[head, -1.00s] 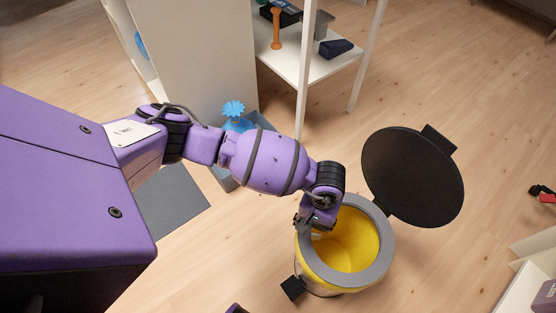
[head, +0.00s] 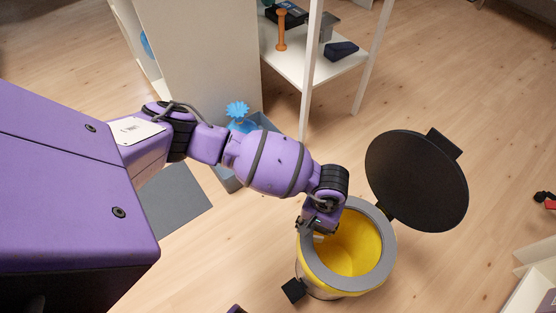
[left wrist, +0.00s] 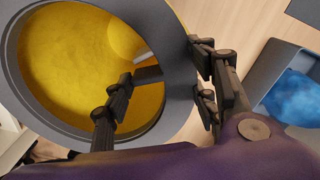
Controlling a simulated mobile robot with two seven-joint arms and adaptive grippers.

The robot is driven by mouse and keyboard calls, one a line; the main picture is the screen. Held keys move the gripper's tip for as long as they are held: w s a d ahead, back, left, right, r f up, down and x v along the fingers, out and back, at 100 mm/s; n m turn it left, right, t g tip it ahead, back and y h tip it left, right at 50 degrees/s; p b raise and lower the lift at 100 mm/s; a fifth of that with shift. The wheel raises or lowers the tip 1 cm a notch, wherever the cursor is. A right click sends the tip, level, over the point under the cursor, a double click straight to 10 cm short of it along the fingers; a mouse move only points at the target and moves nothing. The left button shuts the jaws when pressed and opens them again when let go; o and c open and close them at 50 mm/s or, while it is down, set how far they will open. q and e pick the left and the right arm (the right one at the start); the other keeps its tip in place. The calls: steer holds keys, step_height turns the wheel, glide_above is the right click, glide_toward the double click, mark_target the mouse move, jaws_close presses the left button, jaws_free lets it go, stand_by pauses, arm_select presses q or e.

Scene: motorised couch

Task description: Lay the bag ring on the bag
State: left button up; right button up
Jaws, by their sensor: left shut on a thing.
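The bag ring (head: 389,245) is a flat grey ring at the mouth of the bin, over the yellow bag (head: 355,248). A yellow band of the bag shows below its front edge. I cannot tell whether the ring rests fully on the bag or sits slightly above it. My left gripper (head: 318,226) is shut on the ring's left side. In the left wrist view one finger is inside and one outside the ring (left wrist: 178,60), with the bag (left wrist: 65,65) filling the opening. My right gripper is not in view.
The bin's round black lid (head: 416,180) stands open at the back right. A black pedal (head: 293,290) sticks out at the front left.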

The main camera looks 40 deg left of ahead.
arm_select(q)
steer(key=shift+w, duration=0.15)
steer(key=o, duration=1.3)
steer(key=shift+c, duration=0.2)
steer(key=shift+r, duration=0.1)
step_height(320, 180, up, 12)
